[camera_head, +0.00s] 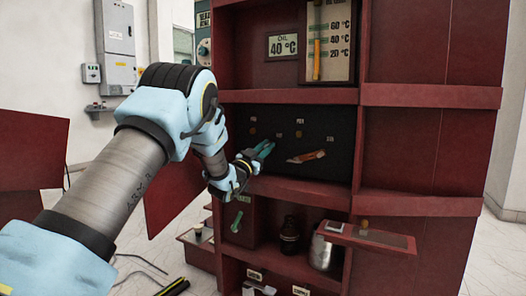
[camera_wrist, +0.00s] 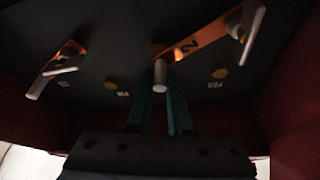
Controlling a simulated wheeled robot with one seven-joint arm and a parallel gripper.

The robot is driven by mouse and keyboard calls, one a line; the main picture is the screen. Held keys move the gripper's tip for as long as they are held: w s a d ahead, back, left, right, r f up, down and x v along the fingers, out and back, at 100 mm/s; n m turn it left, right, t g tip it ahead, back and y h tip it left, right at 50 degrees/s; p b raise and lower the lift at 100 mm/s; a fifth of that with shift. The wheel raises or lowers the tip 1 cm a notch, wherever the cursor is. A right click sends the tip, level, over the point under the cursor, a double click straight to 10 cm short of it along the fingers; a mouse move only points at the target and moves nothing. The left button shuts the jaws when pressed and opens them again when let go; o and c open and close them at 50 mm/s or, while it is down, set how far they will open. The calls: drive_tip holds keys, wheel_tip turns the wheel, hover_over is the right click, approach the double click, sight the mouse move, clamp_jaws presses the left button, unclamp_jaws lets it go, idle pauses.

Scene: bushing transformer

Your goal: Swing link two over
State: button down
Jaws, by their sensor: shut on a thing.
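My gripper (camera_head: 264,149) is at the dark panel inside the red cabinet. In the wrist view, its two teal fingers (camera_wrist: 161,85) close on a pale peg (camera_wrist: 160,76) at the near end of link two (camera_wrist: 196,40), an orange bar marked 2. A grey fitting (camera_wrist: 252,22) with a pale peg is at the bar's other end. Another orange link (camera_wrist: 62,57) with a grey fitting and peg lies to the left. An orange link (camera_head: 307,157) shows right of my gripper in the head view. Link two is not clear there, and my arm hides part of the panel.
The dark panel (camera_head: 342,163) has several small labels and brass-coloured studs. A red shelf edge (camera_head: 300,191) runs below it. A bottle (camera_head: 290,235) and a metal can (camera_head: 322,255) stand lower down. A red door (camera_head: 172,198) hangs open at left.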

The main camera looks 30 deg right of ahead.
drive_tip(key=shift+s+d+f+m+g+b, duration=0.1)
drive_tip(key=shift+f+m+g+b, duration=0.2)
drive_tip(key=shift+m, duration=0.3)
drive_tip(key=shift+s+d+f+m+g+b, duration=0.1)
drive_tip(key=shift+f+m+g+b, duration=0.2)
drive_tip(key=shift+m, duration=0.3)
drive_tip(key=c, duration=0.8)
unclamp_jaws()
drive_tip(key=shift+c, duration=0.2)
drive_tip(key=shift+r, duration=0.15)
wheel_tip(320, 180, up, 10)
drive_tip(key=shift+f+p, duration=0.15)
drive_tip(key=shift+p, duration=0.9)
drive_tip(key=shift+s, duration=0.1)
